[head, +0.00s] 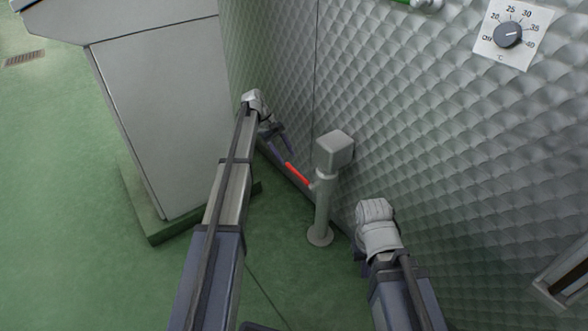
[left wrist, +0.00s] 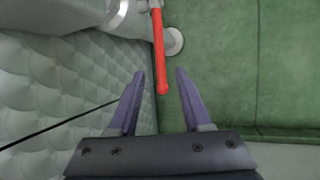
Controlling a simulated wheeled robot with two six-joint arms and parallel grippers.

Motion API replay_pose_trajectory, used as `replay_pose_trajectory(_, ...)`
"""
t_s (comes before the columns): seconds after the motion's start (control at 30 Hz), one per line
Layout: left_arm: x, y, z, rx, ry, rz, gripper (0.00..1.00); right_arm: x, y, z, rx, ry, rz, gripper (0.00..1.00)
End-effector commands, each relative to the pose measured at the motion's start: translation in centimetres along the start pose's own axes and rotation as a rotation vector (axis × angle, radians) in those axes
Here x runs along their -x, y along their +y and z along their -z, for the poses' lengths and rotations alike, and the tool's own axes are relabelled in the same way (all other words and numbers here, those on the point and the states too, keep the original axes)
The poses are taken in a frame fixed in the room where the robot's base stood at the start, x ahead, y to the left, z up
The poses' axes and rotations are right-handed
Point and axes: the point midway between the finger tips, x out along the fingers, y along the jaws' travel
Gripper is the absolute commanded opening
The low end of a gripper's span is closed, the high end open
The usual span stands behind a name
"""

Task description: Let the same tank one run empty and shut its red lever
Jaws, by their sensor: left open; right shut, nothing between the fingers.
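The red lever (head: 297,173) sticks out to the left from a grey post (head: 323,205) with a box-shaped head. In the left wrist view the lever (left wrist: 160,50) hangs down with its rounded end between the two fingers. My left gripper (head: 283,155) is open around the lever's free end, with a gap visible on both sides. It also shows in the left wrist view (left wrist: 160,75). My right gripper (head: 359,260) is shut, low to the right of the post, and mostly hidden by its own wrist. No tank number or liquid is visible.
A quilted metal wall (head: 430,130) runs close along the right, with a temperature dial (head: 508,36) on it. A grey cabinet (head: 160,110) on a green plinth stands left of my left arm. Green floor (head: 60,200) is clear at far left.

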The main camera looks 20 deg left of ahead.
Motion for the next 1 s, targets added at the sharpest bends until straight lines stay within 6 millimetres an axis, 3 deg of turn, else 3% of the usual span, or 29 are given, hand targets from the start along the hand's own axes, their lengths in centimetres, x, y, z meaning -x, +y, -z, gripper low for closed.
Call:
replay_pose_trajectory(0.43,-6.0,-0.2,0.1,-0.002,0.000,0.001,0.49,-5.4,-0.5,0.4,-0.002,0.003,0.000,0.00)
replay_pose_trajectory(0.83,-6.6,0.0,0.0,-0.001,0.000,0.000,0.49,-5.7,-0.6,0.4,-0.002,0.004,0.000,0.00)
replay_pose_trajectory(1.0,-6.6,0.0,0.0,-0.001,0.000,0.000,0.29,-5.7,-0.6,0.4,-0.002,0.004,0.000,0.00)
